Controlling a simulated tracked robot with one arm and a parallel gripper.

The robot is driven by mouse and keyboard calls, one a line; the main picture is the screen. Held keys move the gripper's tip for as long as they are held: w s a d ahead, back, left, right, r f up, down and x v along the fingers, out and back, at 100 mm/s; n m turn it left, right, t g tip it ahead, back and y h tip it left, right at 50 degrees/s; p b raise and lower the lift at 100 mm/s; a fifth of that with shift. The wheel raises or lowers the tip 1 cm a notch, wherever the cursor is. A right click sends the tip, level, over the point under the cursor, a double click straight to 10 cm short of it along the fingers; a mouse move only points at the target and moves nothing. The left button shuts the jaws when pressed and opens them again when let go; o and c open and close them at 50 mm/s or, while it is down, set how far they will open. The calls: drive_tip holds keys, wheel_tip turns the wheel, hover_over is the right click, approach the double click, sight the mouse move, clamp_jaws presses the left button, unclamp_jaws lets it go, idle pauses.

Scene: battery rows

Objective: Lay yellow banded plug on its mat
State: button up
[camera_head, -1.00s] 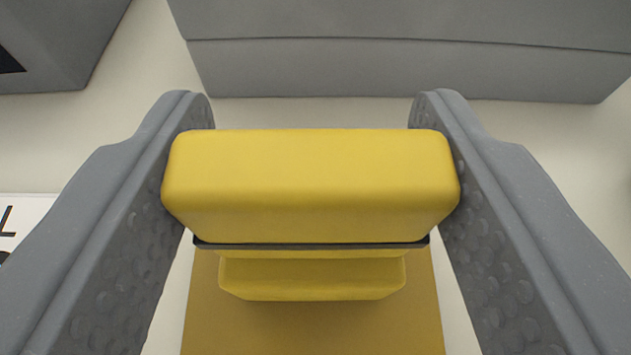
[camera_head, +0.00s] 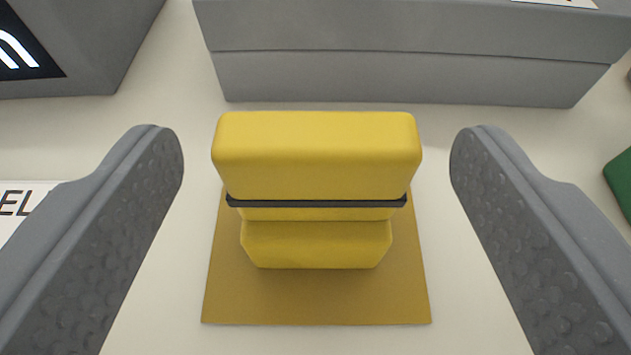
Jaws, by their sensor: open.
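The yellow banded plug (camera_head: 317,165) has a wide yellow block on top, a thin dark band below it and a narrower yellow part under that. It sits on the flat mustard-yellow mat (camera_head: 316,305), with mat showing around its lower part. My gripper (camera_head: 316,150) is open, with one finger on each side of the plug. A clear gap separates each finger from the plug. The plug's far side and its underside are hidden.
A grey stepped block (camera_head: 410,75) stands behind the mat. A grey box with a dark panel (camera_head: 70,50) is at the upper left. A white label (camera_head: 20,205) lies at the left edge, and a green object (camera_head: 622,180) shows at the right edge. Pale surface surrounds the mat.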

drive_tip(key=p+v, duration=0.1)
drive_tip(key=v, duration=0.8)
drive_tip(key=shift+s+d+r, duration=0.1)
drive_tip(key=w+a+r+h, duration=0.1)
drive_tip(key=a+r+h, duration=0.1)
drive_tip(key=r, duration=1.2)
drive_tip(key=w+a+r+h, duration=0.2)
drive_tip(key=r, duration=1.2)
drive_tip(key=s+a+r+y, duration=0.1)
drive_tip(key=s+a+r, duration=0.6)
drive_tip(key=r, duration=0.3)
drive_tip(key=s+a+r+t+y, duration=0.1)
drive_tip(key=s+a+r+y, duration=0.1)
drive_tip(key=s+a+r, duration=0.4)
drive_tip(key=a+r, duration=0.4)
drive_tip(key=r, duration=0.1)
drive_tip(key=shift+s+y, duration=0.3)
drive_tip(key=shift+s, duration=0.1)
